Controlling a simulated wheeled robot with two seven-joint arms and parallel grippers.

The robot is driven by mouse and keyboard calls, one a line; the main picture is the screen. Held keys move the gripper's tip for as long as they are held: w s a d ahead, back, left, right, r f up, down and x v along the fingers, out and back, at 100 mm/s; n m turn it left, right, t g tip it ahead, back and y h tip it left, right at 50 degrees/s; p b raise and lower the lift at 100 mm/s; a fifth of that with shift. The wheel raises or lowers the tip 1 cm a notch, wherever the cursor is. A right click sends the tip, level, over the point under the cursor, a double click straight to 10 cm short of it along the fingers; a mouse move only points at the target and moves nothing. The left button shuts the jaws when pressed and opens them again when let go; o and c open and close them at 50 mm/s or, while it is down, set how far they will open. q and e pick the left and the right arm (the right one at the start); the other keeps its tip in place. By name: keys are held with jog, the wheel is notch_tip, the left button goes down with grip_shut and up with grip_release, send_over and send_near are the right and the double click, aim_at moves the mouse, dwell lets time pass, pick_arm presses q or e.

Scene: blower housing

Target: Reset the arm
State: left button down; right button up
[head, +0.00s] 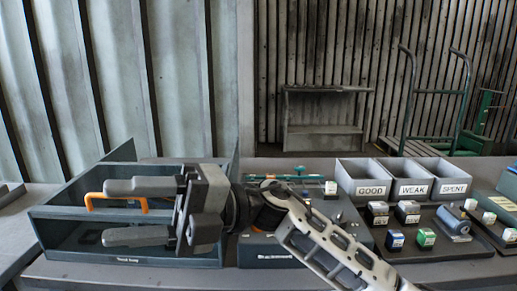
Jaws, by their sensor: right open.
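My right gripper (106,212) reaches in from the lower right and points left. Its two grey fingers are spread apart with nothing between them. It hangs over the dark grey open-topped box (130,263) on the left of the bench, in front of an orange handle (118,197). The gripper and wrist hide part of the box's inside and right side. I cannot tell whether the fingers touch the box. My left gripper is not in view.
A dark grey device (268,253) sits partly behind my right arm. Three bins stand at the back: GOOD (365,190), WEAK (411,189) and SPENT (455,188). A dark tray (455,249) at right holds several small blocks and a grey cylinder (453,220).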

jog(key=w+d+f+m+t+h, duration=0.25)
jog(key=d+f+m+t, duration=0.35)
jog(key=m+t, duration=0.5)
jog(key=w+d+f+m+t+h+b, duration=0.15)
jog(key=w+d+f+m+t, duration=0.3)
jog(key=f+m+t, duration=0.55)
jog(key=w+d+f+m+t+h, duration=0.3)
jog(key=d+m+t, duration=0.4)
jog(key=m, duration=0.7)
jog(key=s+d+f+m+g+h, duration=0.3)
jog(key=s+f, duration=0.5)
jog(key=f, duration=0.3)
jog(key=s+d+f+m+g+h, duration=0.3)
jog(key=s+d+f, duration=0.4)
jog(key=f, duration=0.4)
jog(key=shift+s+d+f+m+g+h, duration=0.3)
jog(key=shift+s+f+g+h, duration=0.1)
jog(key=shift+s+g+h, duration=0.4)
